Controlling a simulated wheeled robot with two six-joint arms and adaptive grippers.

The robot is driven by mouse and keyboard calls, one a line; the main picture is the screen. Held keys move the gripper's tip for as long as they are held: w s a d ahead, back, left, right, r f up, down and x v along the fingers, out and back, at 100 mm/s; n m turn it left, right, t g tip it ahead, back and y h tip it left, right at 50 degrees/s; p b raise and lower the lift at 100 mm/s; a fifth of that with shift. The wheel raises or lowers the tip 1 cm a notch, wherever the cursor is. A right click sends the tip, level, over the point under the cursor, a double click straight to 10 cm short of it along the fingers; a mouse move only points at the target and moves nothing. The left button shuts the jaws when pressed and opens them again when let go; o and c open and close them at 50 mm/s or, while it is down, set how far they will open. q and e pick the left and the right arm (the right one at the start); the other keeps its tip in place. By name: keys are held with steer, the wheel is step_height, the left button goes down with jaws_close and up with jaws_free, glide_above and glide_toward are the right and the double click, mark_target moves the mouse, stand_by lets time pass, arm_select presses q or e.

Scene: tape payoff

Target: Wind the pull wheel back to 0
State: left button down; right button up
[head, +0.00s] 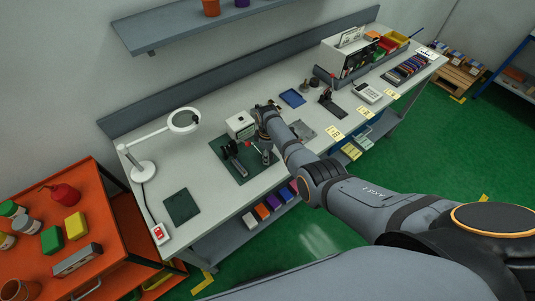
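A small dark device (232,150) with upright parts stands on a dark green mat (238,174) on the workbench. It looks like the tape payoff, but its pull wheel and any dial reading are too small to make out. A small red part shows at its right side. My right arm reaches in from the lower right, and its gripper (266,154) points down just right of the device, over the mat's right side. The fingers are small and dark; I cannot tell whether they are open or touch anything. My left gripper is not in view.
A white box (241,125) stands just behind the device. A magnifier lamp (145,168) and a second green mat (181,206) are to the left. A blue tray (292,98) and a calculator (367,92) lie to the right. An orange cart (112,246) stands at lower left.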

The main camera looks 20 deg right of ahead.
steer(key=o, duration=1.1)
steer(key=shift+o, duration=0.2)
steer(key=shift+r, duration=0.1)
step_height(320, 180, up, 12)
